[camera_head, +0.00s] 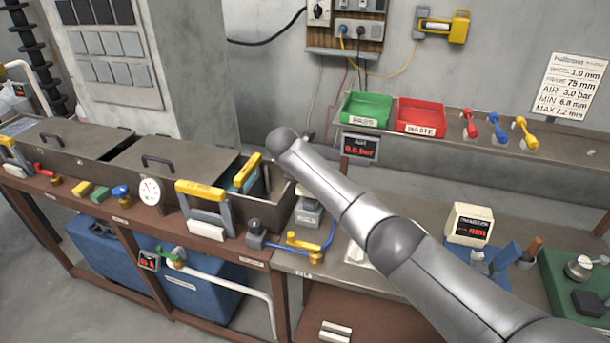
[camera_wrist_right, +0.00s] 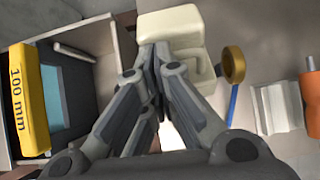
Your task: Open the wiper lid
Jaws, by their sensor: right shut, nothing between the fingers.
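A cream block, which looks like the wiper (camera_wrist_right: 207,55), lies under my right gripper in the right wrist view. Its upper cream part, possibly the lid (camera_wrist_right: 172,22), reaches beyond my fingertips. My right gripper (camera_wrist_right: 160,52) is shut with nothing held; its fingertips overlap the cream part in the picture, and I cannot tell whether they touch. In the head view a pale and grey unit, probably the same one, (camera_head: 308,213) stands on the bench beside the open tank, partly behind my right arm. The right gripper's fingers are hidden there. My left gripper is not in view.
The open metal tank (camera_head: 277,208) with a yellow-handled frame (camera_head: 248,171) stands left of the unit. A pale grooved block (camera_wrist_right: 284,107) and orange handle (camera_wrist_right: 312,90) lie farther right.

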